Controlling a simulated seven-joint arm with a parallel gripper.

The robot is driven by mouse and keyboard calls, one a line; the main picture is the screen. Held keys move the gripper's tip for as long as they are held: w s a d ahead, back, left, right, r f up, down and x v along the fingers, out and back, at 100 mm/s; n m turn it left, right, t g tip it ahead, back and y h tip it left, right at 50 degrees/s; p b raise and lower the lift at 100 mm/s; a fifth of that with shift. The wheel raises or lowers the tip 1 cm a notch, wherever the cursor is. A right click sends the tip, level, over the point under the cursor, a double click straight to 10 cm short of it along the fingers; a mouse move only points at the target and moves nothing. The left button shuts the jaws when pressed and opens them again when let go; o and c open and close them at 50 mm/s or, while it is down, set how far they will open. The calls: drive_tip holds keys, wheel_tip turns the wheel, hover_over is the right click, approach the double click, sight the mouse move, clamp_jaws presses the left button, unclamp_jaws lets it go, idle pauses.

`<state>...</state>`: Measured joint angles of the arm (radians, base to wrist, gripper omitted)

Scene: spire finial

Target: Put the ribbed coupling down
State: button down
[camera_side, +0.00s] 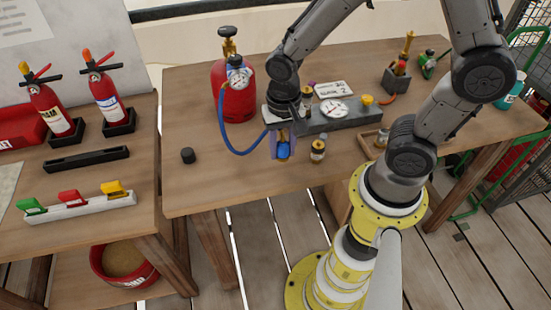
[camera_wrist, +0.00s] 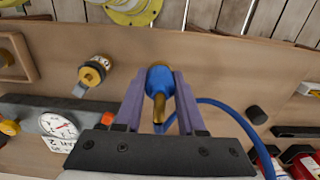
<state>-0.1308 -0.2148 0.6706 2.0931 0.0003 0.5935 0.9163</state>
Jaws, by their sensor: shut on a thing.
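The ribbed coupling (camera_side: 283,151) is blue with a brass end. It is between the purple fingers of my gripper (camera_side: 281,143), near the front part of the wooden table. In the wrist view my gripper (camera_wrist: 157,98) is shut on the coupling (camera_wrist: 160,79), with the brass end pointing back toward the palm. The blue hose (camera_side: 227,139) runs from the red gas cylinder (camera_side: 233,98) to behind my gripper. Its join to the coupling is hidden. I cannot tell whether the coupling touches the tabletop.
A brass and black fitting (camera_side: 318,150) stands just right of my gripper. A grey block with a dial gauge (camera_side: 334,108) lies behind it. A small black cap (camera_side: 188,155) sits to the left. The tabletop (camera_side: 225,178) between cap and gripper is clear.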

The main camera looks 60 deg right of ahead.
sight(275, 169)
drive_tip(key=shift+w+a+f, duration=0.1)
drive_tip(key=shift+w+f, duration=0.7)
drive_tip(key=shift+f, duration=0.15)
drive_tip(key=shift+w+f, duration=0.1)
drive_tip(key=shift+f, duration=1.5)
drive_tip(key=shift+f, duration=0.15)
drive_tip(key=c, duration=0.5)
unclamp_jaws()
